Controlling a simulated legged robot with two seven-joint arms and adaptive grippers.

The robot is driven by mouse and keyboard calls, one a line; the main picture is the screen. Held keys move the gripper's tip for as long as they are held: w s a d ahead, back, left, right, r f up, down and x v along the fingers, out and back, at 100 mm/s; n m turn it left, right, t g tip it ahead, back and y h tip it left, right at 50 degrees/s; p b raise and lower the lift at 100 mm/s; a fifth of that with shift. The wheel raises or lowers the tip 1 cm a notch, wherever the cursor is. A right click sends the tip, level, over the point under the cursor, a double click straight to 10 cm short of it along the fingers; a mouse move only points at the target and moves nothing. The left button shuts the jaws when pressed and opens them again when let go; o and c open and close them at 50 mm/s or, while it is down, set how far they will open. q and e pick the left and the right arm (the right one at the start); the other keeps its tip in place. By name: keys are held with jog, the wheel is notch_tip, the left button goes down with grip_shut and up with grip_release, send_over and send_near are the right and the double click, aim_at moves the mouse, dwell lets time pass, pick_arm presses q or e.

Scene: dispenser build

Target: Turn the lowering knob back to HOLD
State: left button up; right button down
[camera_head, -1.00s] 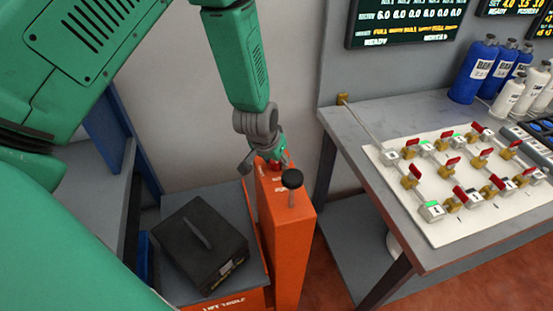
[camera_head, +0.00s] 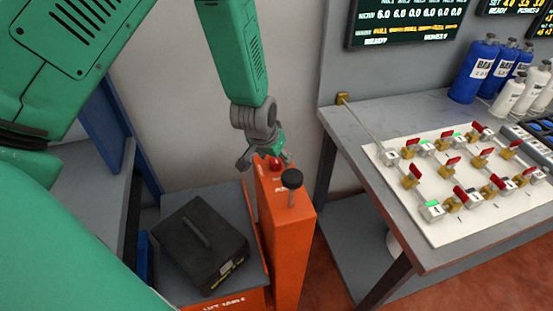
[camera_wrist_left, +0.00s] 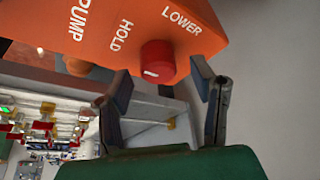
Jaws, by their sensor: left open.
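The red lowering knob (camera_wrist_left: 157,60) sits on the orange lift column, by the printed words HOLD and LOWER. A white mark shows on its side; I cannot tell which word it is set to. The knob also shows in the head view (camera_head: 276,164), at the column's top. My left gripper (camera_head: 265,160) is open just above the knob. In the left wrist view its two fingers (camera_wrist_left: 161,80) stand apart, one to each side of the knob, with clear gaps. My right gripper is not in view.
A black-topped pump handle (camera_head: 292,179) stands on the orange column (camera_head: 290,235) near the knob. A black box (camera_head: 200,245) rests on the lift table at left. The grey bench (camera_head: 365,150) with a valve board (camera_head: 460,225) is at right.

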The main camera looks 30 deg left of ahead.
pick_arm(q)
jog(key=v, duration=1)
jog(key=shift+r, duration=0.1)
jog(key=shift+s, duration=0.1)
